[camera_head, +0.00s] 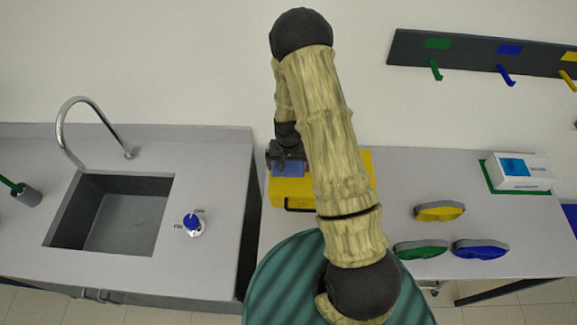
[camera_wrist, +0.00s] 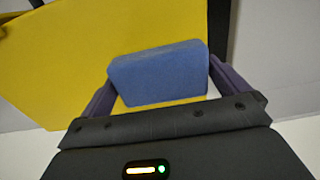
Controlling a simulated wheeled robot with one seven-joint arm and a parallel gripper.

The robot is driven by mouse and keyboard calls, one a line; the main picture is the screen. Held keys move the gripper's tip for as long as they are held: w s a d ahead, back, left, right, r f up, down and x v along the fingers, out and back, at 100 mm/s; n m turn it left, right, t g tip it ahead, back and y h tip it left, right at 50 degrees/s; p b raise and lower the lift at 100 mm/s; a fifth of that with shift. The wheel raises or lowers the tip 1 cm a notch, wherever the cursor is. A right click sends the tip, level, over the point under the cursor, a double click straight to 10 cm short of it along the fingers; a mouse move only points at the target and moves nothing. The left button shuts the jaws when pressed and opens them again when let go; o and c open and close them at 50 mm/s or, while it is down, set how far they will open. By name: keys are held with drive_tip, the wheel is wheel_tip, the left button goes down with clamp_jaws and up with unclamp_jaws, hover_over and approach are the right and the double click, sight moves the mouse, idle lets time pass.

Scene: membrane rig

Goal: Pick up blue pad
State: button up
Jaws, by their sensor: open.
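The blue pad (camera_wrist: 160,75) is a small blue block. In the wrist view it sits between the two fingers of my gripper (camera_wrist: 160,88), one finger on each side. The fingers are open, and I cannot tell whether either touches the pad. In the head view the blue pad (camera_head: 289,168) shows as a small blue patch just under my gripper (camera_head: 287,160), over the yellow box (camera_head: 290,190). My arm hides part of the box. I cannot tell whether the pad rests on the box.
Yellow (camera_head: 439,211), green (camera_head: 420,249) and blue (camera_head: 480,249) goggles lie on the right bench. A white box (camera_head: 520,172) stands on a green mat (camera_head: 487,180). A rack (camera_head: 470,50) with coloured hooks is on the wall. A sink (camera_head: 112,212) is at left.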

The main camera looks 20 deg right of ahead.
sight(289, 164)
drive_tip(key=c, duration=0.7)
drive_tip(key=shift+o, duration=0.2)
wheel_tip(289, 164, up, 10)
drive_tip(key=b, duration=0.4)
idle(0.3)
drive_tip(key=shift+o, duration=1.2)
drive_tip(key=shift+c, duration=0.5)
